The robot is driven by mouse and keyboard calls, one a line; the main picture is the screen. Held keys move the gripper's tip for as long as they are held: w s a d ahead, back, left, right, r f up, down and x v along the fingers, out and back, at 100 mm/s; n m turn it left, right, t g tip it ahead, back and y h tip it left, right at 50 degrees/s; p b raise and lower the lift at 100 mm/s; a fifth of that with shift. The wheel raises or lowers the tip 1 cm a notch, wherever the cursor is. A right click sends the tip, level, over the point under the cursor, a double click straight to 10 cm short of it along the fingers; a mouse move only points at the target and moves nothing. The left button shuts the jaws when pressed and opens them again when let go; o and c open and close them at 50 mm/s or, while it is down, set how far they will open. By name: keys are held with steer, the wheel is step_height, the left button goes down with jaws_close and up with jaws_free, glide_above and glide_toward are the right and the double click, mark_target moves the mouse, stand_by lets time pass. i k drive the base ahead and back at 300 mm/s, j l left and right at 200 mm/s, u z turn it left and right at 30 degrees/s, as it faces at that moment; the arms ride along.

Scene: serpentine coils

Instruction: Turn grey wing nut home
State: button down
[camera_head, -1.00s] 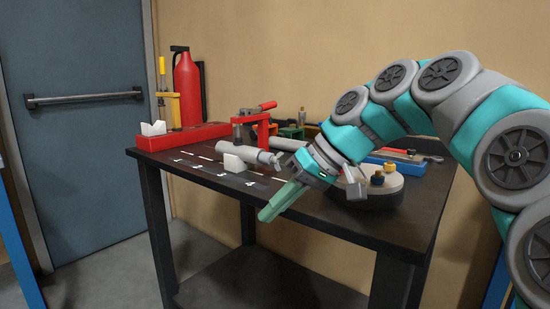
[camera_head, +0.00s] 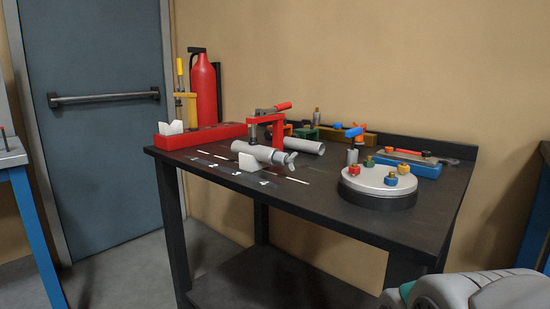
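A grey winged piece (camera_head: 289,159), which looks like the grey wing nut, sits at the right end of a light grey cylinder (camera_head: 258,153). The cylinder lies on a white block (camera_head: 250,163) on the dark table (camera_head: 330,215). The piece is small here, and I cannot tell how far it is turned. My gripper is not in view; only part of my grey and teal arm shows at the bottom right corner, well apart from the piece.
A round grey turntable (camera_head: 378,183) with several coloured knobs stands on the right of the table. A red clamp (camera_head: 278,125) rises behind the cylinder. A red tray (camera_head: 205,137) and fire extinguisher (camera_head: 203,90) are at the left. The table's front middle is clear.

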mark_target(290, 160)
steer(key=l+u, duration=0.2)
steer(key=u, duration=0.2)
steer(key=l+u, duration=0.2)
steer(key=u, duration=0.15)
steer(key=k+l+u, duration=0.1)
steer(key=u, duration=0.3)
steer(key=k+l+u, duration=0.1)
steer(key=l+u, duration=0.15)
steer(key=u, duration=0.15)
steer(key=k+l, duration=0.2)
steer(key=l, duration=0.15)
